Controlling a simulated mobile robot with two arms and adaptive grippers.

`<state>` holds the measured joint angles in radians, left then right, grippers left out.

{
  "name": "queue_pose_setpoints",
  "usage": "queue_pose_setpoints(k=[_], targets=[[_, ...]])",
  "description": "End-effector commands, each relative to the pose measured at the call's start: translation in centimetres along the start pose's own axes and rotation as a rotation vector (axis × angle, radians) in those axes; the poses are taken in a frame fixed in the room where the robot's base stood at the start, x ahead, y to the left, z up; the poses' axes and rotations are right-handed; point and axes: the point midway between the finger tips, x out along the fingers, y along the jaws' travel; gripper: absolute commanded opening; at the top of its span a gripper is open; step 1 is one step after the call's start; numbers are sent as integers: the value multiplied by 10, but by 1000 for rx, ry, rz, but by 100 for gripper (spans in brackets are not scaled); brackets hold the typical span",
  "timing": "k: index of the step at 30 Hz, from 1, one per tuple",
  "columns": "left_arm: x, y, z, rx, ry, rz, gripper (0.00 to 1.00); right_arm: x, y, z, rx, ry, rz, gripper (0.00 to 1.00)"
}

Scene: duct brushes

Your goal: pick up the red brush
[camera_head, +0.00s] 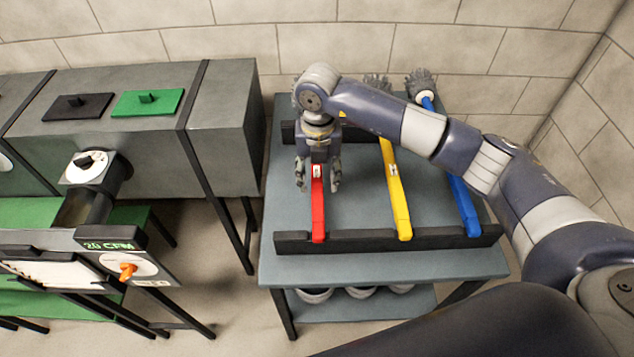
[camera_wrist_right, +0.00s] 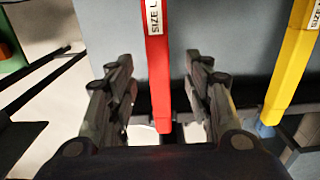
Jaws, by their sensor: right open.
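The red brush (camera_head: 318,212) lies lengthwise on the grey table, its handle end resting on the black front rail. Its brush head is hidden behind my right arm and gripper in the head view. My right gripper (camera_head: 318,186) points down over the red handle, with one finger on each side and the jaws apart. In the right wrist view the red handle (camera_wrist_right: 157,60), with a "SIZE L" label, runs between the two open fingers (camera_wrist_right: 165,95). A gap shows on both sides of the handle. My left gripper is not in view.
A yellow brush (camera_head: 398,205) and a blue brush (camera_head: 464,205) lie to the right on the same table (camera_head: 350,262). A black rail (camera_head: 370,241) crosses the table's front. A grey duct (camera_head: 225,125) with green and black hatches stands to the left. A tiled wall closes the back.

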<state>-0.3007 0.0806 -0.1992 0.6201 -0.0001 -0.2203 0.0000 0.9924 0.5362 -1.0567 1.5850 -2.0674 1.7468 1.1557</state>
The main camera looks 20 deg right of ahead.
Motion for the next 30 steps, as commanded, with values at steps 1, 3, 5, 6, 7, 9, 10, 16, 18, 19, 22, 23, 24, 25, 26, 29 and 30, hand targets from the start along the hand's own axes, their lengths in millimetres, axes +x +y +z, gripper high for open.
queue_pose_setpoints(k=[1, 3, 5, 6, 7, 9, 10, 16, 18, 19, 22, 23, 24, 25, 26, 29, 30], targets=[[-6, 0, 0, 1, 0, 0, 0, 4, 0, -2, 0, 5, -3, 47], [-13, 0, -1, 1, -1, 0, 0, 14, 1, -4, 0, 7, -3, 47], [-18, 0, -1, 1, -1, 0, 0, 23, 2, -6, 0, 7, -2, 47], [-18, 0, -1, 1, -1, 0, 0, 30, 2, -5, 1, 6, -2, 47], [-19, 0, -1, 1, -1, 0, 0, 35, 2, -5, 0, 4, -1, 47], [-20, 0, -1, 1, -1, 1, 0, 42, 2, -5, -1, 5, -1, 47], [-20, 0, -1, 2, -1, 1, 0, 45, 2, -5, -1, 4, 0, 47], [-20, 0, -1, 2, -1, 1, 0, 48, 2, -4, -1, 1, 0, 47], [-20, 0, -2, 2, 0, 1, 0, 48, 2, -4, -1, 1, 0, 47], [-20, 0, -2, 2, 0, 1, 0, 48, 2, -4, -1, 1, 1, 40], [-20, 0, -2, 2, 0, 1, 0, 48, 2, -4, -1, 1, 1, 17], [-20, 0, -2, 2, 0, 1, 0, 48, 2, -4, -1, 1, 1, 10], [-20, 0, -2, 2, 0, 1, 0, 48, 2, -4, -1, 1, 1, 1], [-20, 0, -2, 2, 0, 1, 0, 48, 2, -4, -1, 2, 1, 0], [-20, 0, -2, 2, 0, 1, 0, 48, 2, -4, -1, 2, 1, 0], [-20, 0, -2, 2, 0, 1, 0, 47, 2, -4, -1, 1, 1, 0], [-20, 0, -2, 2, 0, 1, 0, 47, 2, -4, -1, 1, 1, 0]])
